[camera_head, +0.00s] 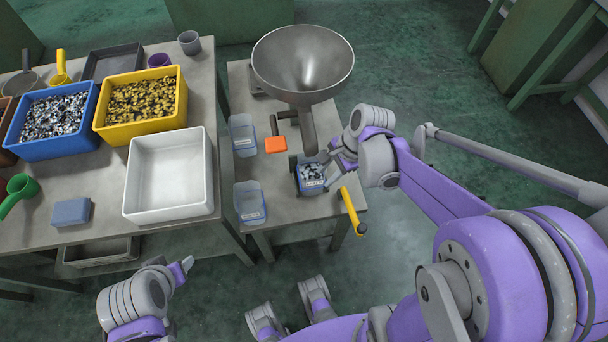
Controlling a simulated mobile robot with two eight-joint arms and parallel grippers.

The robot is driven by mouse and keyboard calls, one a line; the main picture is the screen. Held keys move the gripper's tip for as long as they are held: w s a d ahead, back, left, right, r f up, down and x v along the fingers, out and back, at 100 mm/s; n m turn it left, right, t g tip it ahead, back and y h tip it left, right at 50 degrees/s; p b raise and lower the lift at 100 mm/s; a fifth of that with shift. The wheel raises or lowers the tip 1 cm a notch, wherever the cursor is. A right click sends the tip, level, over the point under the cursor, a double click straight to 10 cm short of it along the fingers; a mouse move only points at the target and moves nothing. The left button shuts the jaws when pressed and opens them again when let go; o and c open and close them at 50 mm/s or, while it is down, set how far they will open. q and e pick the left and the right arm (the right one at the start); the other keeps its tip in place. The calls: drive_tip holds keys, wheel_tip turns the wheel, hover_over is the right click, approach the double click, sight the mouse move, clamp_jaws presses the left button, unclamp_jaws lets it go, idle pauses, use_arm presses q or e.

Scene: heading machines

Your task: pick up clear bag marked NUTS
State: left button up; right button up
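A clear bag (311,178) with small metal parts inside and a pale label stands under the funnel spout on the right table. Two more clear bluish bags, an upper one (243,135) and a lower one (250,203), stand to its left and look empty. The labels are too small to read, so I cannot tell which says NUTS. My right gripper (328,167) is at the right side of the filled bag, touching or very close. Its fingers are partly hidden, and its grip is unclear. My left gripper (186,266) is low, in front of the left table, away from the bags.
A metal funnel (303,62) rises behind the filled bag. An orange block (276,145) and a yellow handle (351,211) are beside it. The left table holds a blue bin (52,148), a yellow bin (146,133) and an empty white bin (170,178).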

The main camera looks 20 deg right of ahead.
sight(326, 177)
drive_tip(key=w+f+m, duration=0.1)
drive_tip(key=w+d+f+m, duration=0.1)
drive_tip(key=f+m, duration=0.1)
drive_tip(key=shift+w+d+y+b, duration=0.1)
drive_tip(key=shift+y+b, duration=0.25)
drive_tip(key=shift+y, duration=0.05)
drive_tip(key=b+x, duration=0.1)
drive_tip(key=x, duration=0.9)
drive_tip(key=shift+a+f+b, duration=0.2)
drive_tip(key=shift+a+b, duration=0.05)
drive_tip(key=shift+b, duration=0.15)
clamp_jaws()
idle(0.5)
